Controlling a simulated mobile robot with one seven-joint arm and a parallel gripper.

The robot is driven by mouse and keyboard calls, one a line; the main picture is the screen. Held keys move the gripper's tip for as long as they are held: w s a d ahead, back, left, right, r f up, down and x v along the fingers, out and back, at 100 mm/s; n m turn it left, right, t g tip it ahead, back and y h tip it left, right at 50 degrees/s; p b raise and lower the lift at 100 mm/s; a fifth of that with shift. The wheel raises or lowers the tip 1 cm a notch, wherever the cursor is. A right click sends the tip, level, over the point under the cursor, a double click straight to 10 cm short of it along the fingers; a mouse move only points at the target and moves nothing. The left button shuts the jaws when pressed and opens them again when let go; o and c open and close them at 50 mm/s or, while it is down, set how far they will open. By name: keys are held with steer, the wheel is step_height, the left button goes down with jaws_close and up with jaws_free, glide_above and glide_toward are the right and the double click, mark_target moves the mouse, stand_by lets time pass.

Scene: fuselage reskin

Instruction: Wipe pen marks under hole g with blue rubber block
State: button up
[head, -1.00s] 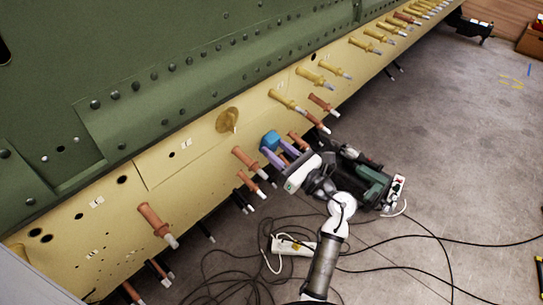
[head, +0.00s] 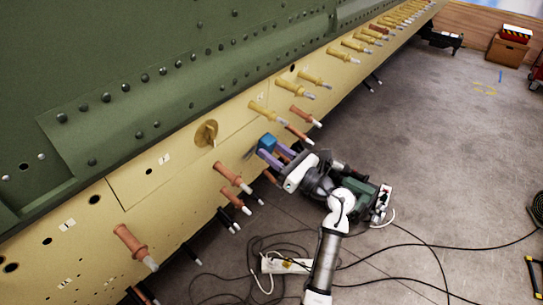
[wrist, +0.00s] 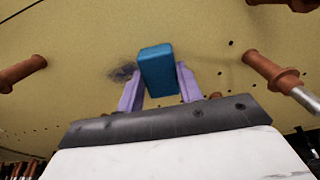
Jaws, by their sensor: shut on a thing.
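The blue rubber block (wrist: 158,72) is gripped between the two purple fingers of my gripper (head: 275,154). In the wrist view its far end is at or close to the cream panel (wrist: 60,85); I cannot tell whether it touches. A dark smudge of pen marks (wrist: 123,72) shows on the panel just left of the block. The block may cover part of it. In the head view the block (head: 267,143) is at the panel's lower part, right of the round tan disc (head: 207,133). Hole letters are too small to read, so I cannot pick out hole g.
Red-brown pins (head: 233,177) and yellow pins (head: 267,112) stick out of the panel on both sides of my gripper. Black cables and a white power strip (head: 286,264) lie on the floor. The grey floor (head: 440,150) at the right is mostly clear.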

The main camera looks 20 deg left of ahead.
steer(key=shift+s+a, duration=0.3)
steer(key=shift+s, duration=0.35)
steer(key=shift+s+a, duration=0.25)
steer(key=shift+s, duration=0.4)
steer(key=shift+s+a, duration=0.3)
steer(key=shift+s, duration=0.35)
steer(key=shift+s+a+p, duration=0.1)
steer(key=shift+s+a, duration=0.1)
steer(key=shift+s, duration=0.45)
steer(key=shift+s+a+p, duration=0.15)
steer(key=shift+s+a, duration=0.1)
steer(key=shift+s, duration=0.45)
steer(key=shift+s+a+p, duration=0.1)
steer(key=shift+s+a, duration=0.1)
steer(key=shift+s, duration=0.45)
steer(key=b+v, duration=0.2)
steer(key=v, duration=0.4)
steer(key=shift+d, duration=0.1)
